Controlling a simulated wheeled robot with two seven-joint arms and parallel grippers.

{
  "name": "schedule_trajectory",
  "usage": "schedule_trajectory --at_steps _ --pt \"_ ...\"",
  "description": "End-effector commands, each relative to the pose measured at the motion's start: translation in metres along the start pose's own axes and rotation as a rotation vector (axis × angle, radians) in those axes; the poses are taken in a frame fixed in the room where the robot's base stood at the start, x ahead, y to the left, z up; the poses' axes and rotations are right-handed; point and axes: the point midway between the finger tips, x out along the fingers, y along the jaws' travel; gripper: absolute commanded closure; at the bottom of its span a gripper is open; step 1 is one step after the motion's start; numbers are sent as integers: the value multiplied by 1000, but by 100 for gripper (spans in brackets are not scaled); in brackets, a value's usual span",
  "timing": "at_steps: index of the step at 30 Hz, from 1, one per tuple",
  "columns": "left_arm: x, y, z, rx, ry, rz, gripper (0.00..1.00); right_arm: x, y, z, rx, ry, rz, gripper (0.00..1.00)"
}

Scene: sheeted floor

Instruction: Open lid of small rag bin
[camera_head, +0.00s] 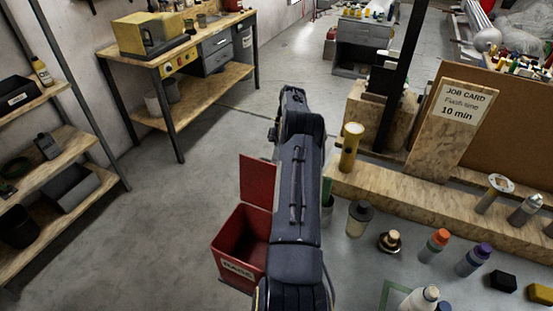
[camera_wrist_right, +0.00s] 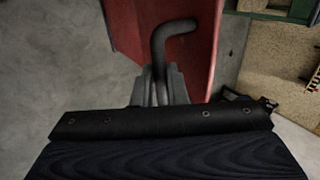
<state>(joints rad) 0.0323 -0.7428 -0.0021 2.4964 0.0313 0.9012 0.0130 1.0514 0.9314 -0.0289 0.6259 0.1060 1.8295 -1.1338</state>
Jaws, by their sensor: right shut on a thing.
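The small red rag bin (camera_head: 238,247), labelled RAGS, stands on the floor left of my right arm in the head view. Its red lid (camera_head: 257,181) stands upright at the bin's back edge, and the bin's inside shows dark below it. In the right wrist view the red lid (camera_wrist_right: 202,65) carries a black bent handle (camera_wrist_right: 172,28). My right gripper (camera_wrist_right: 160,78) is shut on this handle. In the head view my right arm hides the bin's right side and most of the gripper. My left gripper is not in view.
A workbench edge (camera_head: 440,200) with bottles and cans lies to the right of my arm. A shelf unit (camera_head: 60,160) stands at the left and a wooden table (camera_head: 190,85) at the back left. The concrete floor left of the bin is clear.

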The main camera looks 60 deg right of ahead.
Motion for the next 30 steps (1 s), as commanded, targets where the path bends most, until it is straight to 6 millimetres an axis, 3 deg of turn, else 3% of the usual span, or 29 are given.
schedule_trajectory --at_steps 1,2,6,20,23,30 --pt "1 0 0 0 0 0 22 7 2 2 4 -9 -11 100" --pt "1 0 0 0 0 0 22 7 2 2 4 -9 -11 84" --pt "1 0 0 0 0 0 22 5 1 1 3 -7 -8 66" --pt "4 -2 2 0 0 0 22 -8 -6 0 1 -2 -1 66" --pt "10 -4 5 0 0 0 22 -22 -17 1 1 -2 -1 66" --pt "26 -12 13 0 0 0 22 -35 -65 14 1 -3 -1 66"
